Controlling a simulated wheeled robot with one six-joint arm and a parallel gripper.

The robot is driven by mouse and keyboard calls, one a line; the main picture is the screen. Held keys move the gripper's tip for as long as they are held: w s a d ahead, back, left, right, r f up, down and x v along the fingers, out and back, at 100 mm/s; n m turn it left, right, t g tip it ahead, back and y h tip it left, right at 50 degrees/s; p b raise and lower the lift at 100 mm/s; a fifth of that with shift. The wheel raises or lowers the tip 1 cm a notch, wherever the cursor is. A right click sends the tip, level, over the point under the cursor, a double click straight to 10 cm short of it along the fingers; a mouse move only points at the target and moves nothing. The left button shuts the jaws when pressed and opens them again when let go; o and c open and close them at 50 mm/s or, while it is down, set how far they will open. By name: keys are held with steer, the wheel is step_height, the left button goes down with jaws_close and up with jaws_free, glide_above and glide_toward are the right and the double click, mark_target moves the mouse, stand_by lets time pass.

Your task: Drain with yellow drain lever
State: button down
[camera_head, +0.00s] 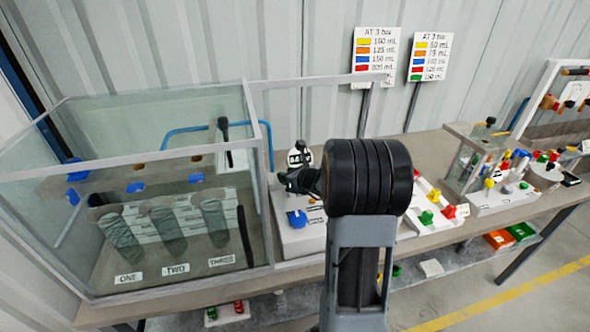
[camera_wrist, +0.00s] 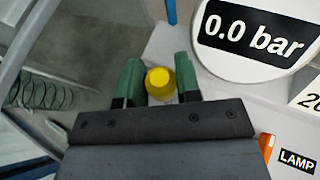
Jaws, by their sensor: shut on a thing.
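In the wrist view the yellow drain lever (camera_wrist: 160,82) shows as a round yellow knob between the two green fingertips. My gripper (camera_wrist: 158,86) is shut on it, one finger on each side. In the head view my gripper (camera_head: 291,181) is in front of the white panel right of the glass tank (camera_head: 268,195), and the lever is hidden there. The pressure gauge (camera_wrist: 255,28) beside the lever reads 0.0 bar in the wrist view; its face (camera_head: 300,158) also shows just above my gripper in the head view.
Three ribbed cylinders labelled ONE, TWO and THREE stand in the tank. A blue knob (camera_head: 297,219) is below my gripper. A panel with green and red knobs (camera_head: 427,217) lies right of my arm. Signs (camera_head: 376,55) stand behind the bench. An orange part (camera_wrist: 267,147) is near the LAMP label.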

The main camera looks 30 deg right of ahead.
steer(key=shift+w, duration=0.1)
steer(key=c, duration=0.8)
jaws_free()
steer(key=shift+d+f+b, duration=0.15)
steer(key=shift+b, duration=0.2)
